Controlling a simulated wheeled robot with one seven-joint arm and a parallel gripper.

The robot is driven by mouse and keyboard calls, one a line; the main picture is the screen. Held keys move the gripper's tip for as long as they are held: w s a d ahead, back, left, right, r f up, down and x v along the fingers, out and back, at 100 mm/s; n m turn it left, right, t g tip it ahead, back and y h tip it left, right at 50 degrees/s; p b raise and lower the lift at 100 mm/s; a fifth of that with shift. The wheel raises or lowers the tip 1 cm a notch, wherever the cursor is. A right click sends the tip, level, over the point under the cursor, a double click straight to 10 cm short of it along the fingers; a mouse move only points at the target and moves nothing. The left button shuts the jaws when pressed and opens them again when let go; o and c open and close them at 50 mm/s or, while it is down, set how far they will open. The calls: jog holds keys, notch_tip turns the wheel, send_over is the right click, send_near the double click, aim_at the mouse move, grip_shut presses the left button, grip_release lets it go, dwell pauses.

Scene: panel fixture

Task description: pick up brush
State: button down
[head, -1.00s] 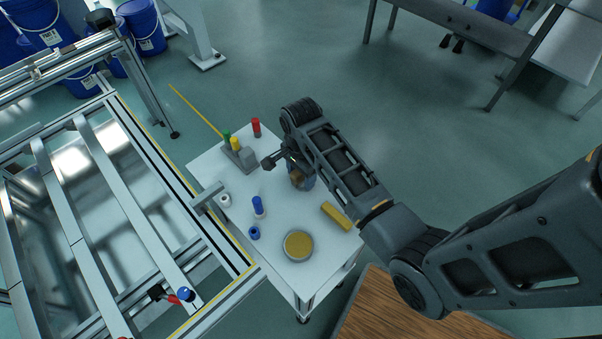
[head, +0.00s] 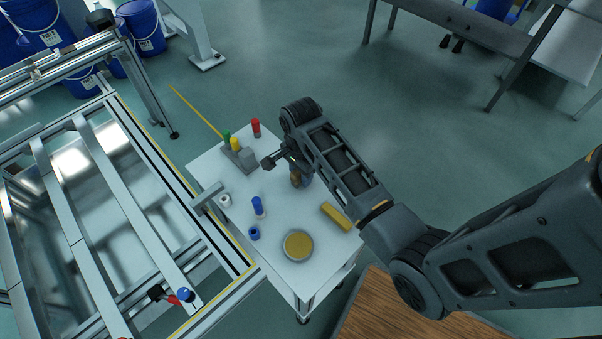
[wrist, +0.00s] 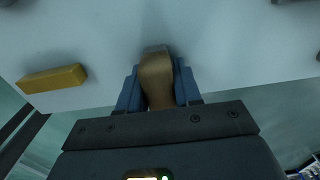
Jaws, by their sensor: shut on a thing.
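My gripper (wrist: 158,92) is shut on the brush (wrist: 157,80), with a blue finger on each side of its tan-brown body in the wrist view. In the head view the brush (head: 295,180) shows as a small brown piece below my gripper (head: 301,180), over the right-hand part of the white table (head: 277,208). Much of the brush is hidden by my gripper and arm. I cannot tell whether it touches the table.
A yellow block (head: 336,217) and a round tin with a yellow-brown top (head: 298,245) lie near the table's front right. A metal frame (head: 150,190) borders the left.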

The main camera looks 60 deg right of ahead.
notch_tip(320, 180, up, 4)
jog(key=shift+s+d+r, duration=0.15)
jog(key=s+d+r, duration=0.5)
jog(key=s+r, duration=0.1)
jog(key=s, duration=0.4)
jog(key=shift+d+r, duration=0.2)
jog(key=shift+r, duration=0.05)
jog(key=shift+w, duration=0.1)
